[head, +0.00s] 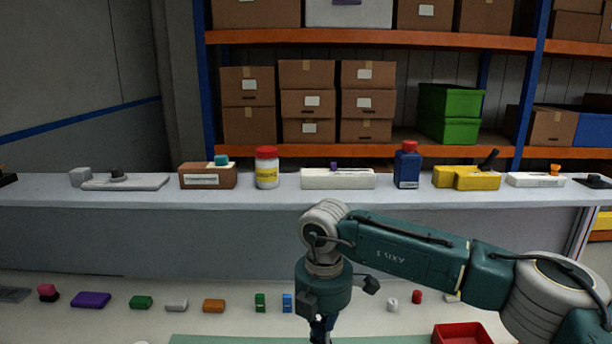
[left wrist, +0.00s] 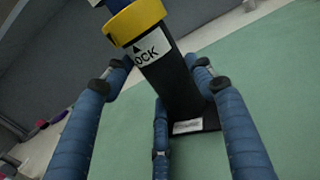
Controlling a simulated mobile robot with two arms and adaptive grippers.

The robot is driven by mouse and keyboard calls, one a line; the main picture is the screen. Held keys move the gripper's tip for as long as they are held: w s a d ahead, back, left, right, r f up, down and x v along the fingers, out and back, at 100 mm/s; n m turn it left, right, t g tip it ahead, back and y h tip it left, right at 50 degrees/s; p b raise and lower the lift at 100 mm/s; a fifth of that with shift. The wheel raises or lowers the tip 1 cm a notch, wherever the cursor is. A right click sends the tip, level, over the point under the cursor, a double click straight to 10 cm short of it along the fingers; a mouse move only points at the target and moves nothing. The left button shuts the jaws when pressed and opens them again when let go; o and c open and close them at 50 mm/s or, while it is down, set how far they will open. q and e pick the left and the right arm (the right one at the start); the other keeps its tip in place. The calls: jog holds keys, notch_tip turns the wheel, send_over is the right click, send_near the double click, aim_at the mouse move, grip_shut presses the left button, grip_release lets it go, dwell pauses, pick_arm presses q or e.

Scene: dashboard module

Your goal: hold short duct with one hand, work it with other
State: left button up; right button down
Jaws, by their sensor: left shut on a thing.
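The short duct (left wrist: 178,88) fills the middle of the left wrist view. It is a black post with a yellow collar (left wrist: 137,22), a white label ending in "OCK" and a dark foot at the green mat. My left gripper (left wrist: 162,72) has its blue fingers around the black post and is shut on it. A small blue part shows above the collar; I cannot tell what it is. My right gripper (head: 321,330) points down at the bottom of the head view. Its fingertips are cut off, so its opening is hidden. The duct does not show clearly in the head view.
The green mat (head: 240,339) lies at the front of the table. A red tray (head: 462,335) is right of my right gripper. Several small coloured blocks line the table behind, including a purple one (head: 91,300). A raised ledge (head: 120,205) carries several fixtures.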

notch_tip(320, 180, up, 6)
jog(key=shift+f, duration=0.15)
dwell(0.3)
